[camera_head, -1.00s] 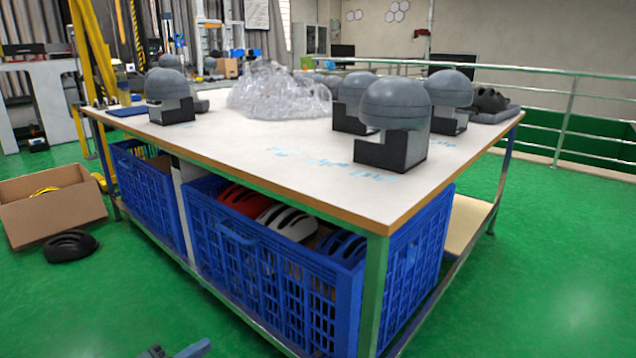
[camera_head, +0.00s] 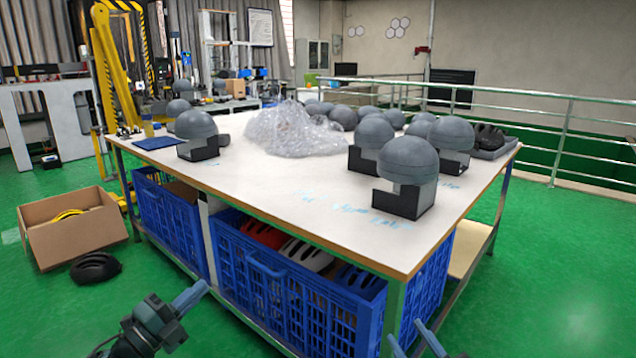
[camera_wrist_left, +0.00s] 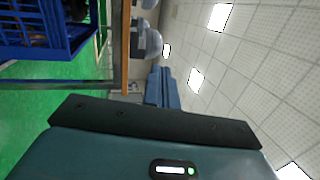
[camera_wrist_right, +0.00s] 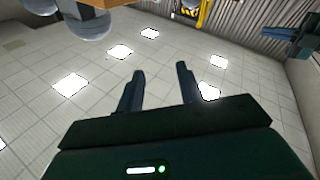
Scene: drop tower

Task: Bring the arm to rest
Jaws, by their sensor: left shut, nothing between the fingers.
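My left gripper (camera_head: 196,293) is in front of the table's near side, low in the head view. Its fingers are together with nothing between them, which also shows in the left wrist view (camera_wrist_left: 162,88). My right gripper (camera_head: 408,332) is at the bottom edge of the head view, in front of the table's near corner. Its two fingers stand apart and empty in the right wrist view (camera_wrist_right: 157,82). Both grippers are apart from the table and hold nothing.
A white table (camera_head: 290,205) carries several grey headforms (camera_head: 408,160) and a clear plastic heap (camera_head: 290,132). Blue crates (camera_head: 270,290) with helmets stand beneath. A cardboard box (camera_head: 75,235) and a black helmet (camera_head: 95,267) lie on the green floor at left. A railing (camera_head: 565,125) runs behind.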

